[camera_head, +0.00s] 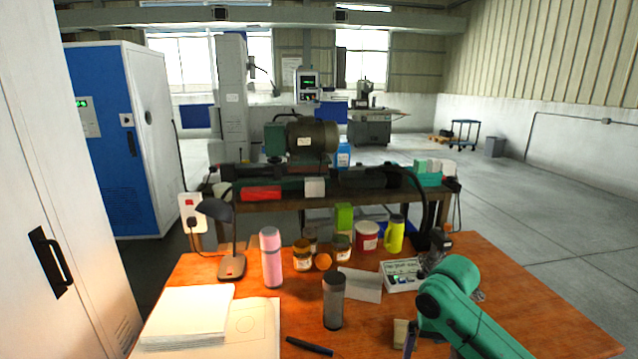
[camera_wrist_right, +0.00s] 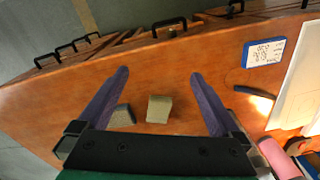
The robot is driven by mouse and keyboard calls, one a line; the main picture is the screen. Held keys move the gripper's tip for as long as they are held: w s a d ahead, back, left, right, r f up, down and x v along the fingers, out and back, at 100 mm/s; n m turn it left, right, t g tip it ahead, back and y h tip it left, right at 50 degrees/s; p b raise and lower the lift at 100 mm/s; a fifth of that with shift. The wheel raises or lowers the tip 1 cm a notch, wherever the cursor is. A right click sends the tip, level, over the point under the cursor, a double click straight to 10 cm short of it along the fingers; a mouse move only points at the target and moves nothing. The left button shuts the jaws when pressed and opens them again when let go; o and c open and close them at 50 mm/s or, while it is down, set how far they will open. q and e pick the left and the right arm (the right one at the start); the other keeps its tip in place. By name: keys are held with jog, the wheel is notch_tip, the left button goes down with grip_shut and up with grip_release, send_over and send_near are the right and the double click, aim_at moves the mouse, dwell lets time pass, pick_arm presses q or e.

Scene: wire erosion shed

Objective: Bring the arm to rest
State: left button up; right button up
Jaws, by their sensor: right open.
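My right arm (camera_head: 466,315) comes in from the bottom right of the head view, bent over the right side of the wooden table. Its gripper is mostly hidden there behind the arm; a purple strip that looks like one finger shows below. In the right wrist view my right gripper (camera_wrist_right: 160,74) has its two purple fingers wide apart with nothing held. A small beige block (camera_wrist_right: 158,109) and a grey block (camera_wrist_right: 122,116) lie on the table between the fingers in the picture. My left gripper is not in view.
The table (camera_head: 260,335) holds a pink bottle (camera_head: 271,258), a dark cup (camera_head: 333,300), jars, a lamp (camera_head: 232,265), papers (camera_head: 190,318) and a black marker (camera_head: 309,346). A white box (camera_head: 402,274) is near the arm. Drawer handles (camera_wrist_right: 80,45) line the table edge.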

jog(key=s+a+f+n+t+y, duration=0.2)
jog(key=s+a+f+n, duration=0.2)
jog(key=s+a+f, duration=0.3)
jog(key=s+d+f+t+h, duration=0.1)
jog(key=s+d+f+h, duration=0.15)
jog(key=s+d, duration=0.65)
jog(key=s+a+f+g, duration=0.1)
jog(key=s+f, duration=0.1)
jog(key=f, duration=1)
jog(key=s+a+f, duration=0.1)
jog(key=s+f, duration=0.1)
jog(key=f, duration=0.9)
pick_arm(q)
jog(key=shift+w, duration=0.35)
pick_arm(e)
jog(key=s+d+f+g, duration=0.1)
jog(key=s+d+f, duration=0.2)
jog(key=s+f, duration=1.2)
jog(key=shift+s, duration=0.95)
